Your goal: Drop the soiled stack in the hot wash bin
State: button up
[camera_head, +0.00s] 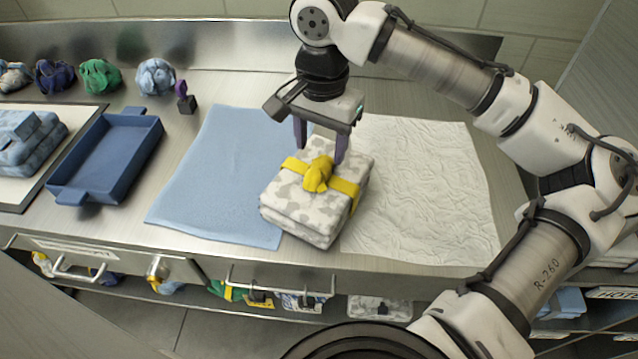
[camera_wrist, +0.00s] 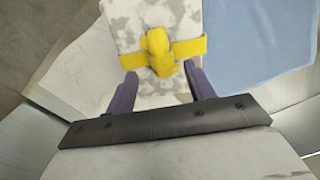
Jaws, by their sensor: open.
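A folded stack of white cloth with grey blotches (camera_head: 298,207), tied with a yellow band and knot (camera_head: 318,174), sits on the counter. It lies across the blue cloth (camera_head: 205,190) and the white quilted cloth (camera_head: 425,180). My gripper (camera_head: 321,150) is open just above and behind the knot, fingers pointing down. In the wrist view the purple fingers (camera_wrist: 158,90) stand apart on either side of the stack's near part, with the knot (camera_wrist: 158,52) just beyond them. I cannot tell whether they touch the stack. At the lower right edge a partly cut-off label reads "HOT" (camera_head: 615,293).
A blue tray (camera_head: 108,158) stands at left, beside a white board with folded blue cloths (camera_head: 28,140). Several crumpled cloths (camera_head: 100,75) line the back. A small purple-and-black item (camera_head: 186,100) stands behind the tray. A shelf with more bundles (camera_head: 300,300) runs below the counter.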

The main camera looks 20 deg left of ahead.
aim_at(320, 163)
jog(key=shift+w+a+f+p, duration=0.1)
jog(key=shift+f+p, duration=0.2)
jog(key=shift+f, duration=1.15)
jog(key=shift+w+a+f+p, duration=0.1)
jog(key=shift+f+p, duration=0.15)
jog(key=shift+f, duration=1.15)
grip_shut()
jog(key=shift+r, duration=0.1)
